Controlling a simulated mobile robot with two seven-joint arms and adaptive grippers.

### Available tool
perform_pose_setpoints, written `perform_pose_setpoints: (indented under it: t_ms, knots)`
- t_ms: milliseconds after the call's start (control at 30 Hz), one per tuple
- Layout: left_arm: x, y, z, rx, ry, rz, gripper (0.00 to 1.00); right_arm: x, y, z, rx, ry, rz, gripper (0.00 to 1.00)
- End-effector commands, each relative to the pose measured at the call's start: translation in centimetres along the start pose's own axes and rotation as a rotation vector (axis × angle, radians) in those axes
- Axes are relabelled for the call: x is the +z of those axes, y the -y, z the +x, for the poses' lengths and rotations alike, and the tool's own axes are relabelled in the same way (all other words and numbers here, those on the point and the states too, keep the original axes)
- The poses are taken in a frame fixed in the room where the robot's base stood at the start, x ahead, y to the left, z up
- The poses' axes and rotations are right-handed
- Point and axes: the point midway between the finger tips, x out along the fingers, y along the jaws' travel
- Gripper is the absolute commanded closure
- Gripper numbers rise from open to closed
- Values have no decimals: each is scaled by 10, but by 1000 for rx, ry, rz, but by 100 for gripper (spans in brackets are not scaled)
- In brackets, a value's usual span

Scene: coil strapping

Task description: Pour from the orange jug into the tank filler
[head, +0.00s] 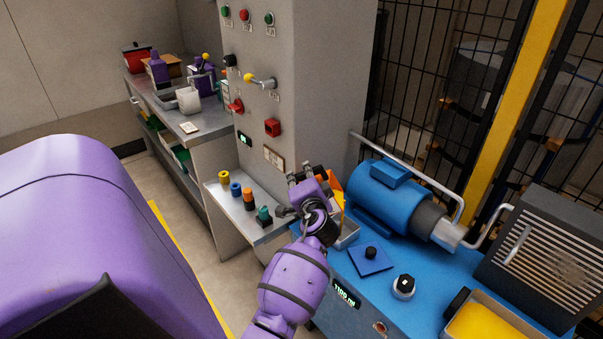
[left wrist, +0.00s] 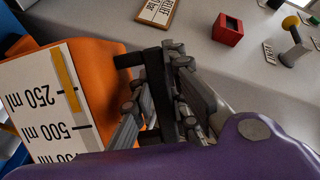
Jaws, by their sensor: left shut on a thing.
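The orange jug (head: 337,188) is at my left gripper (head: 307,178), above the back left of the blue power unit. In the left wrist view the jug (left wrist: 100,75) fills the left side, with a white scale marked 250 ml and 500 ml and a yellow level strip. My left gripper (left wrist: 165,95) is shut on the jug; the grip itself is partly hidden by the fingers. On the blue tank top are a silver round fitting with a dark top (head: 403,287) and a blue square plate with a black knob (head: 370,254); I cannot tell which is the filler.
A blue motor (head: 392,200) with a silver rail stands behind. A grey cabinet (head: 305,90) with buttons is close to the gripper. A small shelf (head: 225,199) holds several coloured parts. A yellow-filled tray (head: 492,322) and a dark finned cooler (head: 535,255) are at right.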

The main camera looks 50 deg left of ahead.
Motion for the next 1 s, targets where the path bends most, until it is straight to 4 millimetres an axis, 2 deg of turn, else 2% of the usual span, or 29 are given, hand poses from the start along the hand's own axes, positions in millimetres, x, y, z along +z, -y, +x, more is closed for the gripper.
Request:
perform_pose_setpoints:
  t_ms: [1000]
  knots:
    - [-7,0,-1,-21,-3,55,100,6,0,1,0,8,0,100]
